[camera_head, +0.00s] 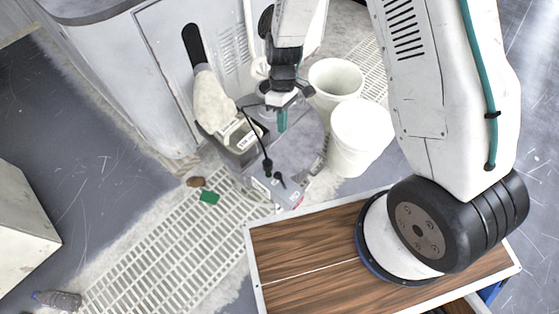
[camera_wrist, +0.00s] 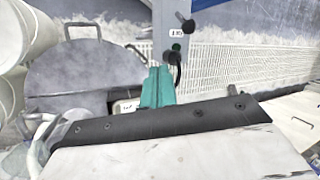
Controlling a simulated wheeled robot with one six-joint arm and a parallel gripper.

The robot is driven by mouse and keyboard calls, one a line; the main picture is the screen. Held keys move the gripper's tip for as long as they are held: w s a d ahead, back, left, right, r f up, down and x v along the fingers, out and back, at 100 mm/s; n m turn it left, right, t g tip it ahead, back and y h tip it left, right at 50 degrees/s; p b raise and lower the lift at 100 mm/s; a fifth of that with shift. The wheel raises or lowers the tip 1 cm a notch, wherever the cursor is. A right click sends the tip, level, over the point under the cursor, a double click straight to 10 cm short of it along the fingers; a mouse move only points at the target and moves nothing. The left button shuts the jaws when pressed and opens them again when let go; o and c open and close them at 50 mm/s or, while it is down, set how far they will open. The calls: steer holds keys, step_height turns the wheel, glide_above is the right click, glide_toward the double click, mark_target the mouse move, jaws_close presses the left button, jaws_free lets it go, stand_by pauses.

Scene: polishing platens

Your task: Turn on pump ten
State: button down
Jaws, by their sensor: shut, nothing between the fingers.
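A grey pump housing (camera_head: 292,194) stands on the grated floor, with a white label and small black fittings on it. In the wrist view a grey post (camera_wrist: 171,12) carries a white label (camera_wrist: 177,33) that seems to read 10. A black knob or lever (camera_wrist: 187,22) sticks out beside the label, and a black plug with a cable (camera_wrist: 173,57) sits below it. Whether the lever is on or off I cannot tell. My gripper (camera_head: 282,121) has teal fingers, shut and empty, above the grey round lid. In the wrist view the fingertips (camera_wrist: 158,72) are below the post, apart from the lever.
A grey round lid with a handle (camera_wrist: 85,72) lies beside the post. Two white buckets (camera_head: 336,80) (camera_head: 358,135) stand to the right. A white cabinet (camera_head: 160,50) is behind. A bottle (camera_head: 57,299) and a green piece (camera_head: 209,197) lie on the floor.

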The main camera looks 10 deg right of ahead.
mark_target(281, 180)
steer(key=shift+s+a, duration=0.1)
steer(key=shift+a, duration=0.15)
steer(key=shift+s+a+f, duration=0.4)
steer(key=shift+s+f, duration=0.9)
steer(key=shift+f, duration=0.15)
steer(key=shift+s+a+f, duration=0.4)
steer(key=shift+s+f, duration=0.85)
steer(key=shift+f, duration=0.15)
steer(key=shift+s+a+f, duration=0.4)
steer(key=shift+s+f, duration=0.9)
steer(key=shift+f, duration=0.15)
